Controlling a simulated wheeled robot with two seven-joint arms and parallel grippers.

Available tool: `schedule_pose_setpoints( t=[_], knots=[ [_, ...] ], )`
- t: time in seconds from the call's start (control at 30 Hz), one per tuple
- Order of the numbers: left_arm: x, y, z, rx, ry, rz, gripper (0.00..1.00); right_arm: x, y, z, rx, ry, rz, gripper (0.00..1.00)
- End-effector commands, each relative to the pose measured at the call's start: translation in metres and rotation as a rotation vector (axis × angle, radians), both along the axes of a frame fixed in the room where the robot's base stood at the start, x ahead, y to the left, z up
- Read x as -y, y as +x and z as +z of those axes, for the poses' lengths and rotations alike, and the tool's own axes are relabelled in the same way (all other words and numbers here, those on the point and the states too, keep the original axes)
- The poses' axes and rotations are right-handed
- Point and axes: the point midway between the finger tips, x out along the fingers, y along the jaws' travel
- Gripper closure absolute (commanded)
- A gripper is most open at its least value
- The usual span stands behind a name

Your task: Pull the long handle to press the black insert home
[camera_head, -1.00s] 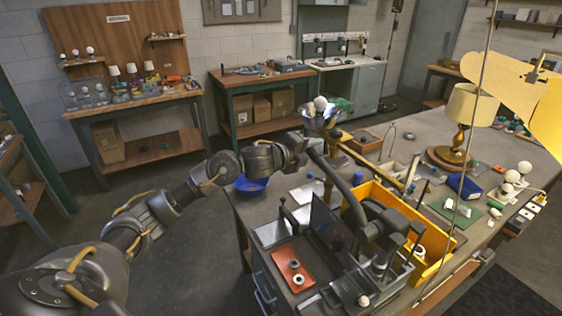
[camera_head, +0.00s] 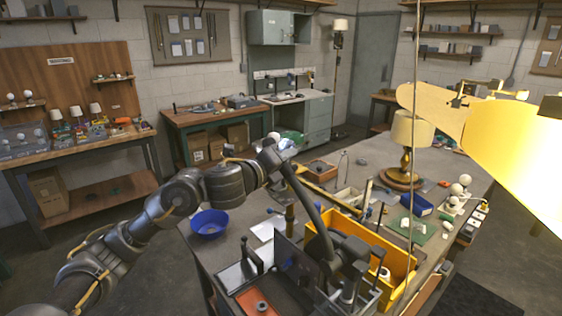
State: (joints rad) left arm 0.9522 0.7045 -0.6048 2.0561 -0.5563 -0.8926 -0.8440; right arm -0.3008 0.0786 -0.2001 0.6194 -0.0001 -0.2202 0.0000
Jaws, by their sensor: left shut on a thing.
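The long handle (camera_head: 308,205) is a dark curved lever that rises from the press (camera_head: 345,272) on the workbench and leans up to the left. My left gripper (camera_head: 277,160) is at the handle's upper end and shut on it; its fingers are small and partly hidden there. I cannot make out the black insert; the press's working area is crowded by dark parts. My right gripper is not in view.
A yellow bin (camera_head: 398,266) stands just behind and right of the press. A blue bowl (camera_head: 209,224) sits at the bench's left edge. An orange tray (camera_head: 257,302) lies in front. A large yellow shape (camera_head: 510,140) blocks the right side.

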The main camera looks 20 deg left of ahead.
Motion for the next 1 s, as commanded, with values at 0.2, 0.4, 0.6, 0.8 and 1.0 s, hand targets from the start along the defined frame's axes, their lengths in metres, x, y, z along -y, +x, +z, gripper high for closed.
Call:
schedule_pose_setpoints(
  t=[0.2,0.4,0.6,0.8,1.0],
  knots=[
    [0.0016,-0.0011,0.0067,0.013,0.001,-0.006,1.00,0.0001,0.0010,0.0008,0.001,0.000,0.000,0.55],
    [0.0015,-0.0012,0.0071,0.014,0.000,-0.005,0.59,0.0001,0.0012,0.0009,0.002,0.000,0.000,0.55],
    [0.0013,-0.0010,0.0051,0.010,0.000,-0.005,0.52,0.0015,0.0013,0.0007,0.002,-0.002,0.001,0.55],
    [0.0010,-0.0007,0.0038,0.007,0.000,-0.004,0.52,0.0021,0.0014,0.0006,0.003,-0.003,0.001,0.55],
    [-0.0024,-0.0096,0.0045,0.008,0.001,-0.003,0.52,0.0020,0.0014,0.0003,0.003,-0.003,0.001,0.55]
  ],
)
